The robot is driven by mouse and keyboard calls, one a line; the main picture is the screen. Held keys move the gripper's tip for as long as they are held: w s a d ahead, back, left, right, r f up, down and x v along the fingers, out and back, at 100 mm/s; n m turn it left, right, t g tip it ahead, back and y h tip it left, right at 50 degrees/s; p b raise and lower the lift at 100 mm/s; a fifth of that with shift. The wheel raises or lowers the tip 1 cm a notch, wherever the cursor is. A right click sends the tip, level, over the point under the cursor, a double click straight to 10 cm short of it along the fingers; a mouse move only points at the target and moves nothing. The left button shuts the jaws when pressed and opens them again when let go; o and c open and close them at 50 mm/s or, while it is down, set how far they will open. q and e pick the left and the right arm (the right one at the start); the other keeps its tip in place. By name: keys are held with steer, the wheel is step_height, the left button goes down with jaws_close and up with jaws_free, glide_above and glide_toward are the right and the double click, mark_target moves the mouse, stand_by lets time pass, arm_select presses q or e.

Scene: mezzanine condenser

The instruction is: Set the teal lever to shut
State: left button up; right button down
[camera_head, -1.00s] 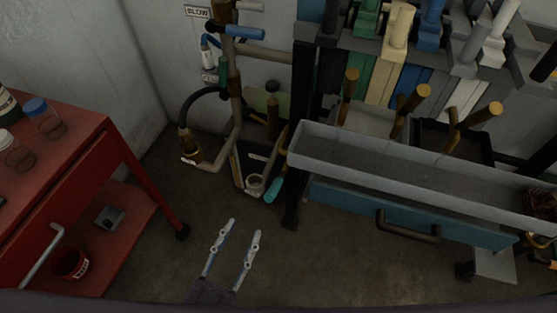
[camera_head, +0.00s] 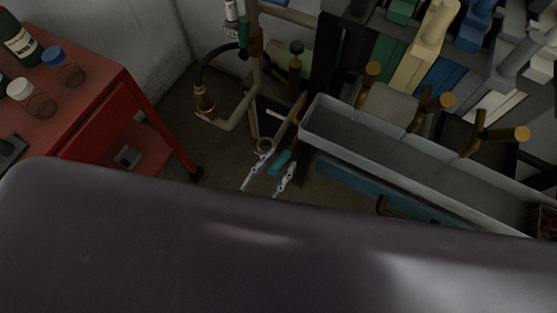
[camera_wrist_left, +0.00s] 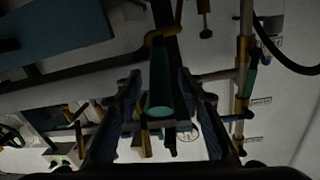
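The teal lever (camera_head: 280,163) is low by the pipes, left of the grey trough, in the head view. Its handle also shows end-on in the left wrist view (camera_wrist_left: 161,92), with a brown ring behind it. My left gripper (camera_head: 277,158) is open, with one finger on each side of the handle. In the left wrist view my left gripper (camera_wrist_left: 159,74) shows gaps between both fingers and the handle. I cannot tell how deep the handle sits between them. My right gripper is not in view.
A grey trough (camera_head: 400,160) over a blue front stands just right of the lever. Brown pipework with a black hose (camera_head: 215,62) rises behind and left. A red cart (camera_head: 95,118) with bottles stands at the left. Dark floor lies between cart and lever.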

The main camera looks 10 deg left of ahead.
mark_target(286, 153)
arm_select(q)
steer(key=shift+w+d, duration=0.1)
steer(key=shift+w, duration=0.05)
steer(key=shift+c, duration=0.4)
jaws_close()
steer(key=shift+r, duration=0.1)
steer(key=shift+r+p, duration=0.2)
steer(key=shift+p, duration=0.45)
steer(key=w+r+g+p, duration=0.1)
steer(key=p, duration=0.4)
steer(key=w+r+g+y+p, duration=0.1)
steer(key=g+p, duration=0.1)
steer(key=p, duration=0.4)
steer(key=w+d+r+g+y+p, duration=0.1)
steer(key=g+p, duration=0.1)
steer(key=p, duration=0.4)
steer(key=shift+w+r, duration=0.1)
steer(key=shift+r, duration=0.3)
steer(key=shift+w+d+f+g+p, duration=0.15)
steer(key=shift+w+g+p, duration=0.2)
steer(key=shift+g+p, duration=0.75)
steer(key=shift+t+p, duration=0.3)
